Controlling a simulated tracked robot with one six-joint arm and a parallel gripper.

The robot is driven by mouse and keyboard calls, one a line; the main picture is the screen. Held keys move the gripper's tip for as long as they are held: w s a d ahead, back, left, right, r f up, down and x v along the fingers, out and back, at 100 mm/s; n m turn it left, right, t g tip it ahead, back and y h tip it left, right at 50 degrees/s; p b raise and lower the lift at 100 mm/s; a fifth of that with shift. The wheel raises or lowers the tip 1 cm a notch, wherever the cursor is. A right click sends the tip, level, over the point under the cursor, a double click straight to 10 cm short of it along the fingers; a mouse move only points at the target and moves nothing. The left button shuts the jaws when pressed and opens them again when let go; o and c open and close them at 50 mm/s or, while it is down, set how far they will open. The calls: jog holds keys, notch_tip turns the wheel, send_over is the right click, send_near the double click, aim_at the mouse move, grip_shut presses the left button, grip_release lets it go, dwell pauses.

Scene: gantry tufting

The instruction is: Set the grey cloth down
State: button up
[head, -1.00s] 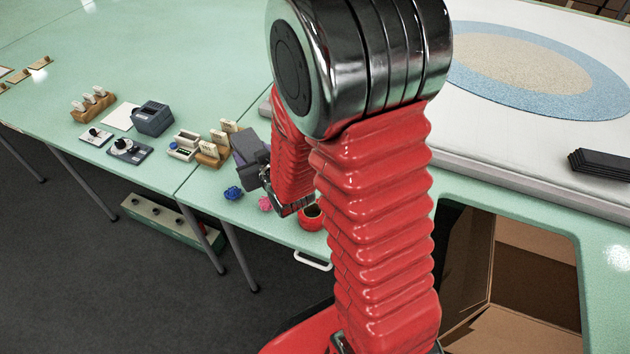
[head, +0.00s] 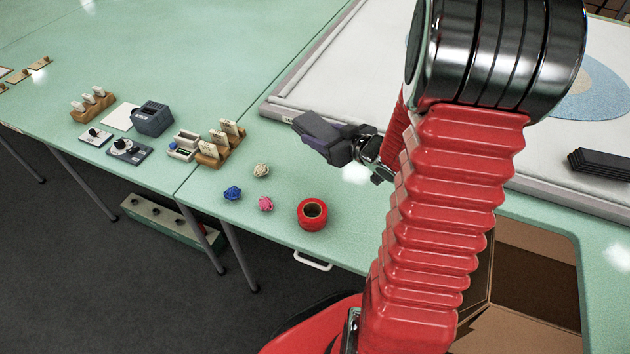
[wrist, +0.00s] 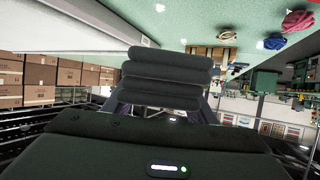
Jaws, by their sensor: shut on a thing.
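The grey cloth (wrist: 168,80) is a dark grey, folded bundle with several rounded layers. In the wrist view it sits between the fingers of my gripper (wrist: 165,103), which is shut on it. I cannot tell the exact height of the cloth over the table. My arm hides part of the frame.
A wooden card holder (head: 220,145) stands left. Black folded pieces (head: 600,165) lie right. An open carton (head: 535,285) is below.

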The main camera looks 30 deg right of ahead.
jog(key=s+d+f+n+y, duration=0.1)
jog(key=s+d, duration=0.7)
jog(key=s, duration=0.4)
jog(key=shift+f, duration=0.25)
jog(key=shift+d+f, duration=0.1)
send_over(366, 189)
jog(key=shift+d+f, duration=0.1)
jog(key=shift+f, duration=2.75)
jog(key=shift+f, duration=0.1)
jog(key=shift+f, duration=1.95)
jog(key=shift+f, duration=0.1)
